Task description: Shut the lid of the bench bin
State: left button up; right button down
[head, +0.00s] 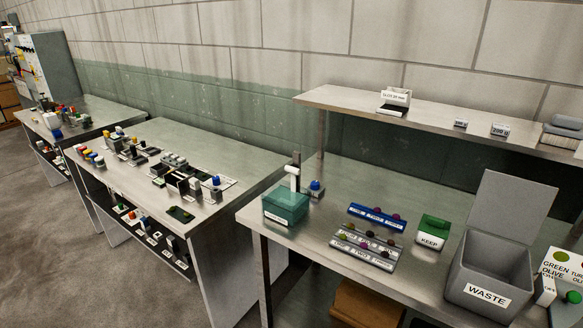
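The bench bin is a grey box labelled WASTE (463,273) on the right part of the near steel bench. Its lid (508,208) stands open, raised upright at the back of the box, so the dark inside shows. Neither of my grippers is in the head view, so I cannot see whether they are open or shut.
Left of the bin on the bench (330,262) are a green KEEP box (432,231), a blue tray (377,217), a grey tray (352,251) and a teal clear box (286,204). A labelled board (562,268) stands close on the right. A shelf (345,103) runs above the back.

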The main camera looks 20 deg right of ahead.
aim_at(516, 209)
jog(key=z, duration=1.85)
